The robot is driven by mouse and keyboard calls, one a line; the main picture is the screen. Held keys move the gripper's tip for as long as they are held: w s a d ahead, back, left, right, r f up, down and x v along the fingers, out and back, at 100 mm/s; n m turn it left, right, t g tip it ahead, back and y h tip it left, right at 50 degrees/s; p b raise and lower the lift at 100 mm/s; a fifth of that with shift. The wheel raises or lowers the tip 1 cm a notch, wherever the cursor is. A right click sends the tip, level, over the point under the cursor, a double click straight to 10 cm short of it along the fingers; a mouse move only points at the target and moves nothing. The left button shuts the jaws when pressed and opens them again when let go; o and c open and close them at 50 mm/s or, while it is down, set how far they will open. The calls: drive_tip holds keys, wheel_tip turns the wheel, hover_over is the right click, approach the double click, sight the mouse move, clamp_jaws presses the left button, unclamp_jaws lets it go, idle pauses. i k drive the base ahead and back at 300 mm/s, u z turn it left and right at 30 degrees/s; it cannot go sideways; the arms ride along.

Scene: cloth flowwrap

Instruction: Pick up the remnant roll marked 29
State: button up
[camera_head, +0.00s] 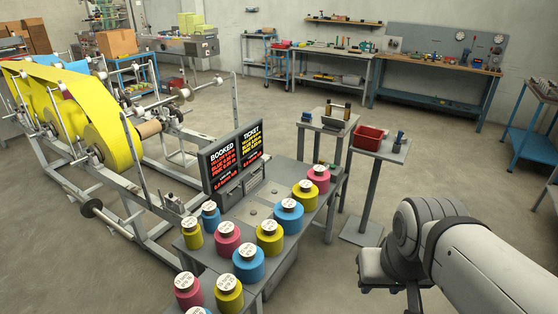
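Several remnant rolls in yellow, pink and blue stand upright on a grey table, each with a round white label on top. Among them are a yellow roll (269,239), a blue roll (289,219), a pink roll (227,242) and a front yellow roll (229,298). The label numbers are too small to read, so I cannot tell which roll is marked 29. My arm reaches in from the lower right. My gripper (384,272) is mostly hidden behind the wrist, right of the table and apart from the rolls; its fingers cannot be made out.
A display board (235,160) stands at the table's back edge. A wrapping machine with yellow film (60,100) fills the left. A red bin (369,137) sits on a pedestal behind the table. Workbenches line the far wall. Floor is open at centre right.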

sight(288, 213)
drive_tip(key=u, duration=0.05)
drive_tip(key=i, duration=1)
